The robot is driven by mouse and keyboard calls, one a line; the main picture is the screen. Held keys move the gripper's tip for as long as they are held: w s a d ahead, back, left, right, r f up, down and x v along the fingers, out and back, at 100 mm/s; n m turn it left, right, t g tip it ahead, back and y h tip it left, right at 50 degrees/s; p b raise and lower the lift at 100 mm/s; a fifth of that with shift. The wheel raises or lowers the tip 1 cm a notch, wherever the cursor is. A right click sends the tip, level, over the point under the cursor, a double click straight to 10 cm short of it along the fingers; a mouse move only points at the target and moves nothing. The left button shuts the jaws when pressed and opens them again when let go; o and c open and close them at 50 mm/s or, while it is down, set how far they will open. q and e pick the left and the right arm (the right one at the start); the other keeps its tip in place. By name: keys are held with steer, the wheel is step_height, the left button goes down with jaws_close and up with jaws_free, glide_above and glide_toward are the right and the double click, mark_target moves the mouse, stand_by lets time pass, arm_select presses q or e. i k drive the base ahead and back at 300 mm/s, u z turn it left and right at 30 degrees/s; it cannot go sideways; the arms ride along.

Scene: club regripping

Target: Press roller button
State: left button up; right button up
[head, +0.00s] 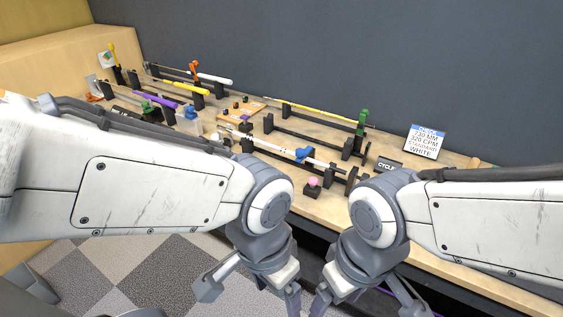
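A small black box with a pink button (312,182) on top stands near the front edge of the workbench. Just behind it, a white club shaft (270,146) with a blue clamp-like part (303,154) rests across black supports. A black "CYCLE" label (387,166) stands to the right. I cannot tell for certain which part is the roller button. My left gripper (278,295) and my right gripper (338,297) hang low in front of the bench, below the button. Their fingers look apart and empty, with the tips partly cut off by the bottom edge.
The workbench (450,180) carries several other clubs on black stands, including a yellow shaft (315,112) and a purple grip (155,101). A sign (424,141) reading "STANDARD WHITE" stands at the right. A dark wall rises behind. Checkered floor lies at lower left.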

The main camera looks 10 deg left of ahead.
mark_target(312, 181)
steer(key=k, duration=1.35)
steer(key=z, duration=0.65)
steer(key=i, duration=1.3)
steer(key=u, duration=0.5)
steer(key=i, duration=0.55)
steer(key=u, duration=0.55)
